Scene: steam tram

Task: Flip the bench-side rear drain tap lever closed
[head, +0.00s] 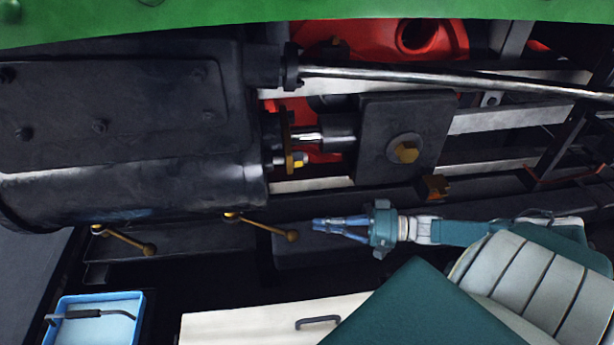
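Two brass drain tap levers sit along the underside of the black cylinder (130,190). The left lever (124,240) and the right lever (262,227) each slant down to the right from a brass tap to a round knob. I cannot tell from this view which is the rear one. My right gripper (315,224) comes in from the right, its blue fingers drawn together at the tips with nothing seen between them. The tips are just right of the right lever's knob, with a small gap in the picture. My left gripper is not in view.
A polished rod (450,82) and a dark crosshead block (400,125) with a brass nut lie above my gripper. A blue tray (70,304) holding a dark tool is at lower left. A pale bench front (250,325) with a dark handle is below.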

